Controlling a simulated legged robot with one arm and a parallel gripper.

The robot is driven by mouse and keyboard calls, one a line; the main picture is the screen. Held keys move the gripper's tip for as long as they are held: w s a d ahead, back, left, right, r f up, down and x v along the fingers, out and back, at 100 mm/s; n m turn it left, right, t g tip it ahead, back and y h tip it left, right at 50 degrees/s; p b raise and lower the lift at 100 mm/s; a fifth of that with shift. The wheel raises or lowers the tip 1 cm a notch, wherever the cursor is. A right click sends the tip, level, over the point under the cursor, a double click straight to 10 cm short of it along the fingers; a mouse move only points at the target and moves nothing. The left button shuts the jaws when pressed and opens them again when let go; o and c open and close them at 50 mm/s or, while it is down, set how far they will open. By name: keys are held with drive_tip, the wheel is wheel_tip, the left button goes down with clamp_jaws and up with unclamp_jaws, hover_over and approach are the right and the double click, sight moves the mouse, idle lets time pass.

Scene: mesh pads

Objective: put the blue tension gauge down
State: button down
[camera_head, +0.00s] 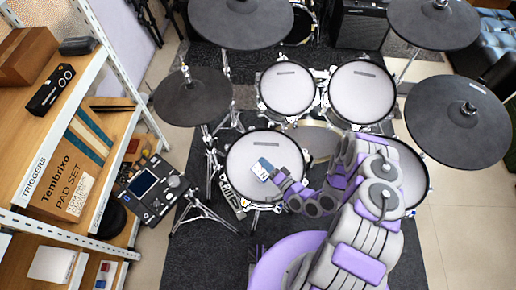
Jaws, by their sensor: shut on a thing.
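The blue tension gauge (262,169) shows as a small blue block with a pale patch, over the white mesh pad (247,181) at the front left of the drum kit. My gripper (276,176) is shut on it, at its right side. My arm reaches in from the lower right. From this view I cannot tell whether the gauge touches the mesh or hangs a little above it. My fingertips are small and partly hidden by the gripper body.
Two more mesh pads (287,88) stand behind, with black cymbals (193,96) around them. Another pad (410,172) is partly hidden behind my arm. A drum module (152,189) and a shelf with boxes (75,165) stand at left. Pad space left of the gauge is clear.

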drive_tip(key=shift+w+a+f+b, duration=0.6)
drive_tip(key=shift+w+f, duration=0.15)
drive_tip(key=shift+w, duration=1.15)
drive_tip(key=shift+w+a+f+b, duration=0.45)
drive_tip(key=shift+w+a+f, duration=0.25)
drive_tip(key=shift+w, duration=1.25)
drive_tip(key=shift+w+a+f+b, duration=0.55)
drive_tip(key=shift+w+f, duration=0.25)
drive_tip(key=shift+w, duration=1.1)
drive_tip(key=shift+f, duration=0.5)
drive_tip(key=c, duration=1)
unclamp_jaws()
